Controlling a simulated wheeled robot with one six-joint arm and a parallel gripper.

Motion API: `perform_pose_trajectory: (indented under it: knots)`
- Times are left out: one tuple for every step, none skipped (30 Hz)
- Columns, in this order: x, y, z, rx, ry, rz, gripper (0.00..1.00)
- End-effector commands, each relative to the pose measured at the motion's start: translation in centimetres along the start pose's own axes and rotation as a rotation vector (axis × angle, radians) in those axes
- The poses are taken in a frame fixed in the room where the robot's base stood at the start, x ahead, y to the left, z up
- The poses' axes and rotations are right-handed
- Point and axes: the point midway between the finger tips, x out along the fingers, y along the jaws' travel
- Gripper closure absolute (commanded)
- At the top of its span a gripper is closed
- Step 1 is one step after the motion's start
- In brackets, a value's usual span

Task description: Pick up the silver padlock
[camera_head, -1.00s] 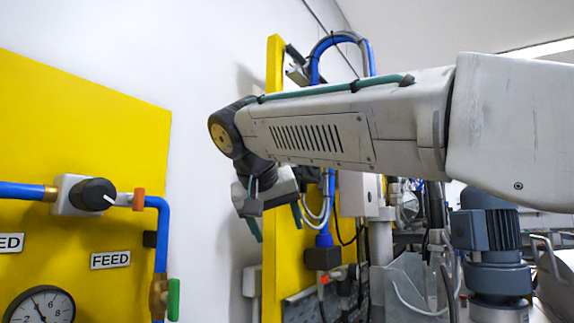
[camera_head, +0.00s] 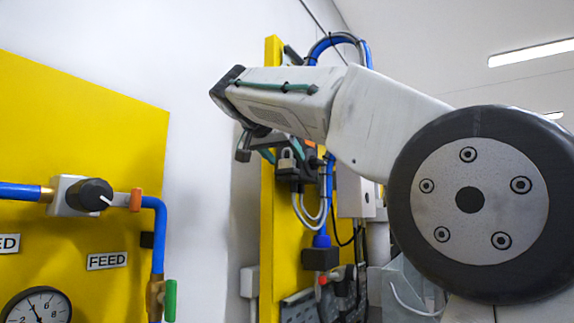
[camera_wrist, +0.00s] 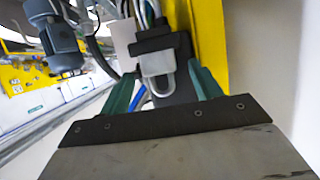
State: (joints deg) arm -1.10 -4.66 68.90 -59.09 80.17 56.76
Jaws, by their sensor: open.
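The silver padlock (camera_head: 287,161) shows in the head view against a dark fitting on the yellow panel, just right of my gripper (camera_head: 257,150). In the wrist view the padlock (camera_wrist: 157,64) has its shackle towards my gripper (camera_wrist: 161,76). There it lies in line with the gap between the two green fingers, and no finger visibly touches it. I cannot tell whether it is between the tips or a little beyond them. My gripper is open and empty. My arm reaches across the head view and hides part of the panel behind.
The yellow panel (camera_head: 276,225) stands edge-on, with blue hoses and grey cables close by the padlock. A dark block (camera_wrist: 154,43) is beside the padlock's body. Another yellow panel (camera_head: 100,120) with a knob, blue pipe and gauge is at the left. The white wall is bare between.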

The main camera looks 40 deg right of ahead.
Motion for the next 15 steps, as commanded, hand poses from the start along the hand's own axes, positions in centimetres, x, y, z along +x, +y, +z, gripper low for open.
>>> perform_pose_trajectory:
  knots:
    - [0.50,0.04,0.03,0.000,-0.001,0.002,0.36]
    - [0.67,0.03,0.04,0.000,-0.001,0.001,0.36]
    - [0.83,0.01,0.04,0.000,-0.001,0.000,0.36]
    - [0.88,0.00,0.04,0.000,-0.001,0.000,0.36]
    - [0.90,0.00,0.04,0.000,-0.001,-0.001,0.36]
    - [0.89,-0.01,0.04,-0.001,-0.001,-0.001,0.36]
    - [0.88,-0.02,0.05,-0.001,-0.001,-0.001,0.36]
    - [0.87,-0.02,0.05,-0.001,-0.001,-0.001,0.36]
    - [0.87,-0.02,0.05,-0.001,-0.001,-0.001,0.36]
    - [0.86,-0.02,0.05,-0.001,-0.001,-0.001,0.42]
    - [0.86,-0.02,0.05,-0.001,-0.001,-0.001,0.50]
    - [0.86,-0.02,0.05,-0.001,-0.001,-0.001,0.61]
    - [0.85,-0.02,0.05,-0.001,-0.001,-0.001,0.70]
    - [0.85,-0.02,0.05,-0.001,-0.001,-0.001,0.78]
    - [0.85,-0.02,0.05,-0.001,-0.001,-0.001,0.89]
